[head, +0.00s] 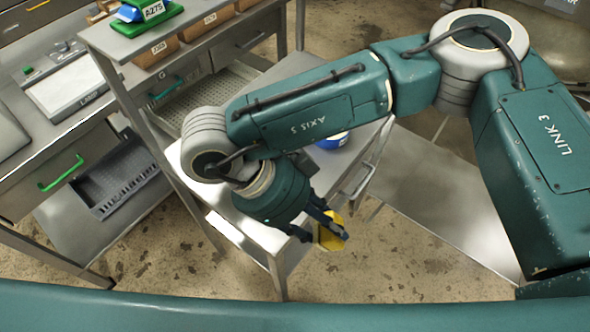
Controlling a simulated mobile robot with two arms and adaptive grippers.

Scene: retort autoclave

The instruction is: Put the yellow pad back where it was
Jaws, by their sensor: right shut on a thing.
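The yellow pad (329,236) shows in the head view, low and right of centre. My right gripper (334,226) is shut on it, with dark fingers on its sides. The pad is held beside the front right corner of a steel table, over the floor as seen from here. The fingers hide part of the pad. My left gripper is not in view; a teal arm part of mine crosses the bottom edge.
My right arm hides much of the steel table (255,232). A blue and white object (333,140) sits on it behind the arm. A shelf above holds a green A275 item (146,16) and brown bins (157,50). A cabinet with a green handle (60,173) stands left.

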